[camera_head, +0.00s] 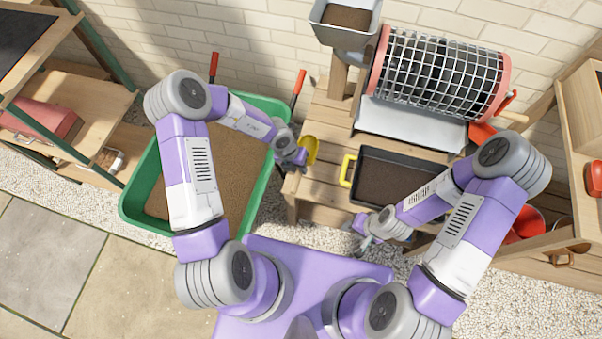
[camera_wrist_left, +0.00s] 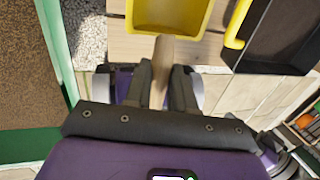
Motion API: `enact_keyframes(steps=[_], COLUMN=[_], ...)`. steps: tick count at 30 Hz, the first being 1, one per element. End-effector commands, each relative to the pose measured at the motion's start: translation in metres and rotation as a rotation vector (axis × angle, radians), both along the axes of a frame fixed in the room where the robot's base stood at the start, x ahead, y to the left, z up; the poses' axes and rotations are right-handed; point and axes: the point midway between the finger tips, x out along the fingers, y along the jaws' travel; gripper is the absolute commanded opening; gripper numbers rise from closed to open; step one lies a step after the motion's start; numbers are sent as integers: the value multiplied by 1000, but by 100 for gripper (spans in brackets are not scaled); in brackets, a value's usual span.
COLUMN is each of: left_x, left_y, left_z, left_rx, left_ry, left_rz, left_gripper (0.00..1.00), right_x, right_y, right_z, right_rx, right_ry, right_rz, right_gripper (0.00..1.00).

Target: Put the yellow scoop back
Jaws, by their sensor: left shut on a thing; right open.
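The yellow scoop (camera_head: 311,149) is at the left end of the wooden bench, by my left gripper (camera_head: 299,157). In the left wrist view, the yellow scoop (camera_wrist_left: 170,14) has its wooden handle between the fingers of my left gripper (camera_wrist_left: 162,85), which is shut on it. The scoop's head is over the bench top; whether it touches the wood I cannot tell. The part of the scoop's inside in view looks empty. My right gripper (camera_head: 365,241) is open and empty, in front of the bench, low beside its front edge.
A green wheelbarrow (camera_head: 133,190) full of brown soil stands left of the bench (camera_head: 316,190). A black tray (camera_head: 411,157) with a yellow handle (camera_head: 346,170) holds dark material. A mesh drum sieve (camera_head: 440,72) stands behind it. A hopper (camera_head: 344,38) is at the back.

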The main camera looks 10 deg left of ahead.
Motion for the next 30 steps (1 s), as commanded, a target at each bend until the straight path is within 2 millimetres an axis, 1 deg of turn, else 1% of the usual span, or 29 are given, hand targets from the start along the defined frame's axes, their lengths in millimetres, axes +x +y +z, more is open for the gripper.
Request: enact_keyframes(steps=[1, 3, 8, 12, 15, 23, 26, 27, 29, 30], left_x=[0, 0, 0, 0, 0, 1, 1, 0, 0, 0], left_y=[-1, -1, -1, -1, -1, 0, 0, 0, 0, 0], left_z=[-14, -24, -38, -63, -75, -74, -76, -77, -76, -76], left_rx=[-1, 0, -1, 0, 0, 0, 0, 0, 0, 0], left_ry=[-1, -1, -1, -1, -2, -2, -2, -1, -1, -1], left_rz=[-2, -2, -2, -3, -3, -2, -2, -2, -2, -2], left_gripper=[0, 0, 0, 0, 0, 0, 0, 27, 36, 43], right_x=[0, 0, 0, 0, 0, 0, 0, 0, 0, 0], right_y=[0, 0, 0, 0, 0, 0, 0, 0, 0, 0], right_z=[-9, -14, -21, -34, -40, -38, -38, -38, -38, -38], right_rx=[0, 0, 0, 0, 0, 0, 0, 0, 0, 0], right_ry=[0, 0, 0, 0, 0, 0, 0, 0, 0, 0], right_rz=[0, 0, 0, 0, 0, 0, 0, 0, 0, 0], right_gripper=[43, 43, 43, 43, 43, 43, 43, 43, 43, 43])
